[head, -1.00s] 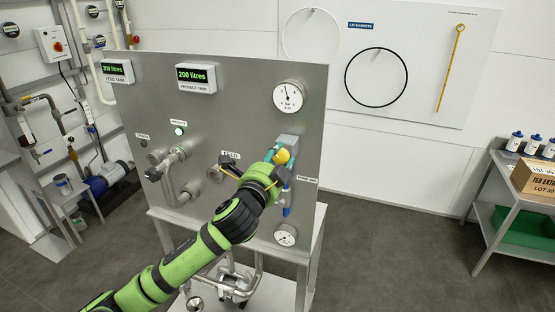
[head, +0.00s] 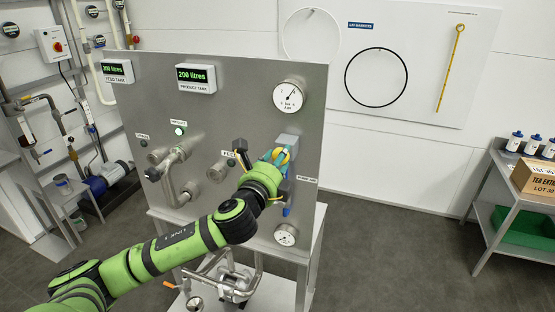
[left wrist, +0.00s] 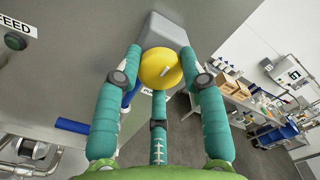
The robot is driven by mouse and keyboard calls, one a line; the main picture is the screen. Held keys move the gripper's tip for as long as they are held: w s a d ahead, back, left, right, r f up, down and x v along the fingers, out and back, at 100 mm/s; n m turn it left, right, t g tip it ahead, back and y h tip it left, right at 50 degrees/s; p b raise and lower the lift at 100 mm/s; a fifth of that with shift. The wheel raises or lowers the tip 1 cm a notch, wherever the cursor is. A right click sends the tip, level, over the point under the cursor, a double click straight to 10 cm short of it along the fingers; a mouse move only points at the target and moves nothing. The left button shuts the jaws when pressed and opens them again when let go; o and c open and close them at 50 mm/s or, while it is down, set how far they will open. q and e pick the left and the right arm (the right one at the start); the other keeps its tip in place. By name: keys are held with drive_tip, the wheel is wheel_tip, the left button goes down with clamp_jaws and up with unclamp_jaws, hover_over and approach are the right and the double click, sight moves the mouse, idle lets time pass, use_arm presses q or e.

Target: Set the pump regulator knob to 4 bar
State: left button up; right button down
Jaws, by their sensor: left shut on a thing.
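The yellow regulator knob (left wrist: 160,68) is on a grey block (head: 287,141) at the right of the steel panel. My right gripper is in neither view.
A second gauge (head: 286,235) is low on the panel. A blue part (left wrist: 72,126) shows beside the fingers. Pipes and a valve (head: 217,172) project left of the knob. A steel table with a carton (head: 540,178) stands at the far right. Open floor lies between.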

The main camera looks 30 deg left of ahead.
use_arm(q)
drive_tip(key=shift+d+f, duration=0.1)
idle(0.4)
drive_tip(key=o, duration=1)
drive_tip(key=shift+o, duration=0.7)
drive_tip(key=shift+d, duration=0.1)
drive_tip(key=v, duration=0.7)
drive_tip(key=shift+s, duration=0.25)
drive_tip(key=shift+d, duration=0.1)
